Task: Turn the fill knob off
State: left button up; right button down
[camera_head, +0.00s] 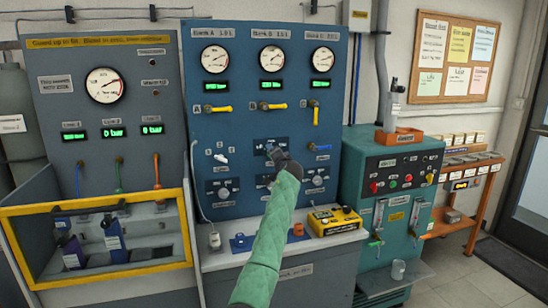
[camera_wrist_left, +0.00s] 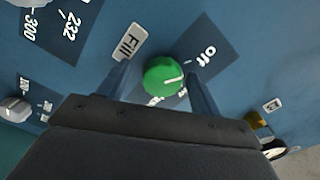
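The green fill knob (camera_wrist_left: 163,77) is on a dark plate in the left wrist view, beside a "Fill" label (camera_wrist_left: 128,42) and an "Off" marking (camera_wrist_left: 205,57). Its white pointer line points right in that picture, a little below the "Off" text. Other markings below the knob are partly covered. My left gripper (camera_wrist_left: 157,70) has one finger on each side of the knob, with a visible gap at the left finger; contact at the right finger is unclear. My right gripper is not in view.
The blue panel (camera_head: 230,130) carries gauges, yellow valve handles (camera_head: 217,109) and other small knobs (camera_head: 317,181). A yellow box (camera_head: 333,222) sits on the ledge below. A yellow-framed enclosure (camera_head: 100,275) stands left and a teal cabinet (camera_head: 395,160) right.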

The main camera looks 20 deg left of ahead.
pick_arm(q)
jog(key=b+v, duration=0.1)
jog(key=v, duration=0.6)
jog(key=shift+s+d, duration=0.2)
jog(key=shift+s, duration=0.15)
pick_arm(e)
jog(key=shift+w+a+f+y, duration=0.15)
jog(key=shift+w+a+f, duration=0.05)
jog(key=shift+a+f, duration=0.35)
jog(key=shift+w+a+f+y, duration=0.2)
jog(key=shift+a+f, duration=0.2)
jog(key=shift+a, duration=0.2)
